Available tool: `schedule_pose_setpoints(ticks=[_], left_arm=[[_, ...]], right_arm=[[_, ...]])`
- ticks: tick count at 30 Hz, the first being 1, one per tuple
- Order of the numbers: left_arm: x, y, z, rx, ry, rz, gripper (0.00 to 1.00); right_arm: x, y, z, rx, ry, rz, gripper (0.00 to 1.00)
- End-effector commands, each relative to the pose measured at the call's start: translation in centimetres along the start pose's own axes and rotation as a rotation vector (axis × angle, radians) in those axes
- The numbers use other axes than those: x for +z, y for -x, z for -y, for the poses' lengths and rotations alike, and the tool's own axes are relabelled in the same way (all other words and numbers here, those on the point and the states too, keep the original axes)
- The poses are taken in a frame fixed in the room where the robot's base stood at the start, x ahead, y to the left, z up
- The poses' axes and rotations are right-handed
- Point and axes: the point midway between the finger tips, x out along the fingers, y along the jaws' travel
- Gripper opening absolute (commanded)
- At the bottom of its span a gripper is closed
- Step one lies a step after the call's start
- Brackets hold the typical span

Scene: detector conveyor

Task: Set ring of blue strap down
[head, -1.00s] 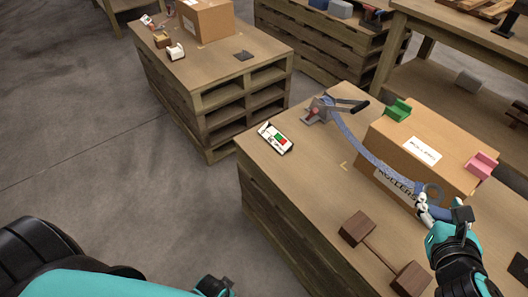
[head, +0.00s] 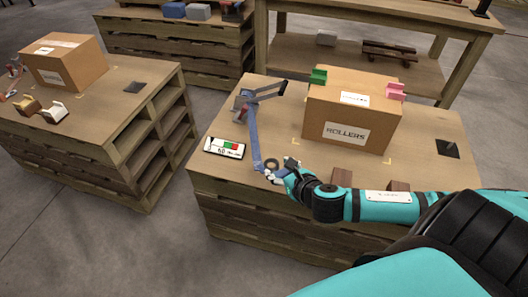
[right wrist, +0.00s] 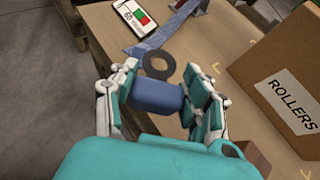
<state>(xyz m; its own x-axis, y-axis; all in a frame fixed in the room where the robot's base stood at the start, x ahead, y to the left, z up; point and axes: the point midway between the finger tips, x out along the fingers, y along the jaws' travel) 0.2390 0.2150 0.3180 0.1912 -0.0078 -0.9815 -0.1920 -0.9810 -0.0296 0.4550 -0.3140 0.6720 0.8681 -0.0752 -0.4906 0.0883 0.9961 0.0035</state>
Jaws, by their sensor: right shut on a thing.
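The blue strap (head: 254,135) runs from a grey ratchet (head: 243,98) with a dark handle, near the pallet-table's left back corner, toward the front edge. A dark ring (head: 271,163) is at the strap's near end; in the right wrist view the ring (right wrist: 160,66) is just beyond my fingertips. My right gripper (head: 278,174) is shut on a blue piece (right wrist: 156,96) at the strap's end, close over the table's front left part. I cannot tell whether the ring touches the tabletop. My left gripper is out of view.
A white device with a red and green display (head: 224,148) lies left of the strap. A carton labelled ROLLERS (head: 350,118), with green (head: 318,76) and pink (head: 395,91) brackets, stands to the right. Brown blocks (head: 342,178) sit behind my right forearm.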

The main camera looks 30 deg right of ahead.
Motion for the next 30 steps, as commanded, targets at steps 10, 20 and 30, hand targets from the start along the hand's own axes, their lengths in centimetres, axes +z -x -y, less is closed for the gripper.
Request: schedule_pose_setpoints(ticks=[10,20,30], left_arm=[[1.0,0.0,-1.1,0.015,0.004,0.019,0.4],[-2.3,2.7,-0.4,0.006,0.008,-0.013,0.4],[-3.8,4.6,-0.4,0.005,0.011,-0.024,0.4]], right_arm=[[-2.0,-3.0,4.1,0.001,0.006,-0.036,0.1],[1.6,-11.1,5.1,0.0,0.004,-0.036,0.1],[3.2,-15.2,5.6,0.003,0.008,-0.042,0.1]])
